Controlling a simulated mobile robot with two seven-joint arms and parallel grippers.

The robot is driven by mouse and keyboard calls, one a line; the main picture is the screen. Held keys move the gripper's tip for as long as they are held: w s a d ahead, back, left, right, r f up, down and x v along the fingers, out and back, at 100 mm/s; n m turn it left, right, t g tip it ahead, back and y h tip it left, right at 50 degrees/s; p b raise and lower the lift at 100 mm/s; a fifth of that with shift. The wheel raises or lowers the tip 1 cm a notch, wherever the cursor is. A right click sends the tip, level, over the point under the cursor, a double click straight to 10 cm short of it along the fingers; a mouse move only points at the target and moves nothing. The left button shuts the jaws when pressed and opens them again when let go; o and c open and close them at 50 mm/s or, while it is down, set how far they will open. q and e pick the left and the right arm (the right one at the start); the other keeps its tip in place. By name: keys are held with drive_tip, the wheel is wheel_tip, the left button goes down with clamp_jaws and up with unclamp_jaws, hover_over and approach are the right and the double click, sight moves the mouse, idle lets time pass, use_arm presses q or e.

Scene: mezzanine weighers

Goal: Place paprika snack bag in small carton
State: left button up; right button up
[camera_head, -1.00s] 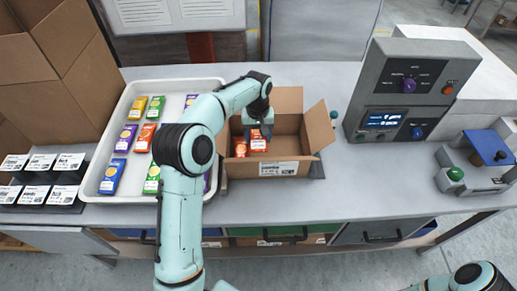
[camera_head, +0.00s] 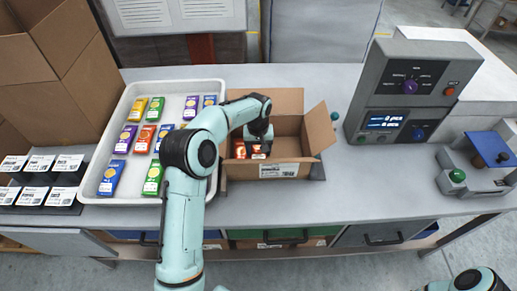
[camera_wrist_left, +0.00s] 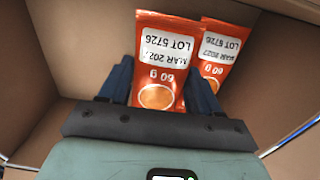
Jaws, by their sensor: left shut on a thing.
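The small carton (camera_head: 279,170) stands open on the bench, with a white label on its front wall. My left gripper (camera_head: 258,146) reaches down inside it. It is shut on an orange paprika snack bag (camera_head: 259,153), which is upright between the fingers in the left wrist view (camera_wrist_left: 160,65). A second orange bag (camera_head: 240,150) stands beside it in the carton, partly behind the held one in the wrist view (camera_wrist_left: 219,55). I cannot tell whether the held bag touches the carton floor. My right gripper is out of view; only part of that arm shows.
A grey weigher console (camera_head: 400,93) stands at the right. Labelled black holders (camera_head: 36,197) line the far left. The carton's right flap (camera_head: 318,128) sticks out.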

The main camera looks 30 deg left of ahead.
sight(258, 149)
use_arm(q)
drive_tip(key=shift+s+f, duration=0.1)
drive_tip(key=shift+f, duration=0.35)
drive_tip(key=o, duration=1)
drive_tip(key=shift+o, duration=0.2)
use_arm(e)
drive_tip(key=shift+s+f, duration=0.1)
use_arm(q)
wheel_tip(258, 149, up, 13)
drive_tip(key=p, duration=0.1)
drive_tip(key=shift+r, duration=0.15)
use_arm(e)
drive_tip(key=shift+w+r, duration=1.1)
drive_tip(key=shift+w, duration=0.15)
